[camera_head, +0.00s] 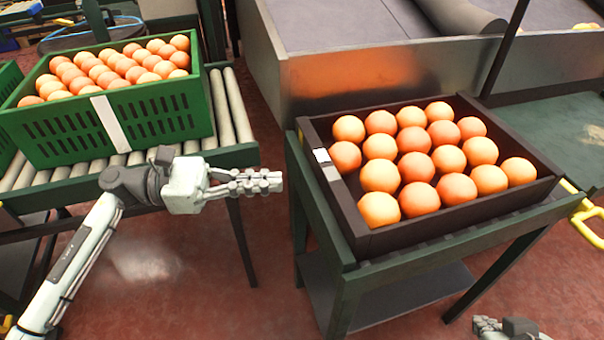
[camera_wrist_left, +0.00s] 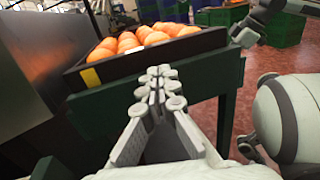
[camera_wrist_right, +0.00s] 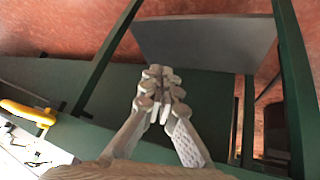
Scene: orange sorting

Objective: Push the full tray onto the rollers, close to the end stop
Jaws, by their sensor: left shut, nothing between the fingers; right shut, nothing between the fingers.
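The dark brown tray (camera_head: 460,222) is full of oranges in rows and sits on a green stand (camera_head: 345,285) right of centre in the head view. A pale label is on its left wall. In the left wrist view the tray (camera_wrist_left: 190,48) is beyond my fingertips. My left gripper (camera_head: 272,182) is shut and empty, left of the tray and apart from it. It also shows in the left wrist view (camera_wrist_left: 158,76). My right gripper (camera_head: 484,324) is shut and empty at the bottom edge, in front of the stand. It also shows in the right wrist view (camera_wrist_right: 161,76).
A green crate (camera_head: 170,112) full of oranges stands on a roller conveyor (camera_head: 238,105) at the left. A metal-sided bin (camera_head: 400,75) is behind the tray. A green surface (camera_head: 560,140) with a yellow handle (camera_head: 588,225) is at the right. Red floor shows between conveyor and stand.

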